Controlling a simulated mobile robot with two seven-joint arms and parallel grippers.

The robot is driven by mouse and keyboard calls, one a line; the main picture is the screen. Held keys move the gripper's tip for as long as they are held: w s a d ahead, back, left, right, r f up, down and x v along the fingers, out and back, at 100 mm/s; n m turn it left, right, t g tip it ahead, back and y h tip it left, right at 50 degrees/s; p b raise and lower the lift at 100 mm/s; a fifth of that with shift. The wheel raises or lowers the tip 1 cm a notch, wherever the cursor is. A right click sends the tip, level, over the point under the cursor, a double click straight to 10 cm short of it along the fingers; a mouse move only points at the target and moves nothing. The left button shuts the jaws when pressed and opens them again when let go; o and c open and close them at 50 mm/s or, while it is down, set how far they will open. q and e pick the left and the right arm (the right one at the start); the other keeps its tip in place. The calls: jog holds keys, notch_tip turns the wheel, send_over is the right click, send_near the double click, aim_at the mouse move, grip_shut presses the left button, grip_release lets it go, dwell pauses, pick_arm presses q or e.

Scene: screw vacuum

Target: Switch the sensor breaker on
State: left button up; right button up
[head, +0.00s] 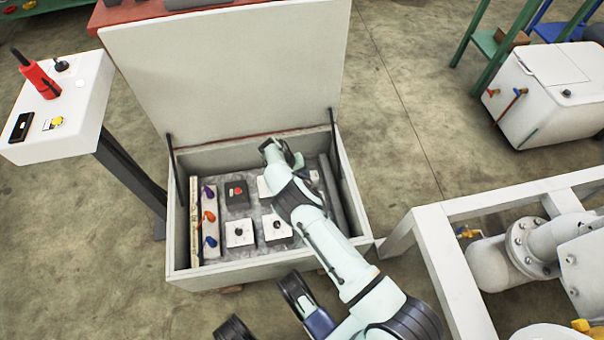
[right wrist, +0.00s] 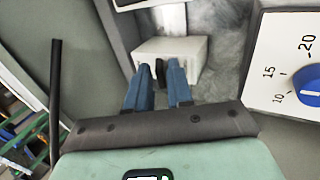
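An open box (head: 222,271) holds several switches and dials. In the right wrist view, a small white switch block (right wrist: 170,48) with a black lever (right wrist: 160,73) stands straight ahead of my right gripper (right wrist: 160,66). I cannot read a label that marks it as the sensor breaker. My right gripper's blue fingers are apart, one on each side of the lever; whether they touch it I cannot tell. In the head view my right arm reaches into the box, and its wrist hides part of the panel near the back. My left gripper is not in view.
The raised lid (head: 230,70) stands behind the panel. A black box with a red button (head: 238,193), coloured levers (head: 209,217) and white knob boxes (head: 239,232) sit left of my arm. A numbered dial (right wrist: 295,75) is close on the right. A pipe frame (head: 440,250) stands to the right.

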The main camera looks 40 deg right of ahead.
aim_at(313, 177)
grip_shut()
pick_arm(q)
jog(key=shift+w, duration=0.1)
pick_arm(e)
jog(key=shift+s+d+r+t+y, duration=0.25)
jog(key=shift+d+t+y, duration=0.15)
jog(key=shift+y, duration=0.3)
jog(key=shift+s+d+t+y, duration=0.1)
jog(key=shift+d+t+y, duration=0.25)
jog(key=shift+y, duration=0.35)
jog(key=t+y, duration=0.1)
jog(key=d+t+y, duration=0.1)
jog(key=shift+s+d+y, duration=0.1)
jog(key=shift+s+y, duration=0.25)
jog(key=shift+y, duration=0.05)
jog(key=shift+s+d+t+y, duration=0.1)
jog(key=shift+d+t+y, duration=0.15)
jog(key=shift+y, duration=0.3)
jog(key=shift+s+d+t+y, duration=0.1)
jog(key=shift+t+y, duration=0.2)
jog(key=shift+y, duration=0.25)
jog(key=shift+s+d+f+t+y, duration=0.2)
jog(key=shift+t+y, duration=0.3)
jog(key=shift+y, duration=0.4)
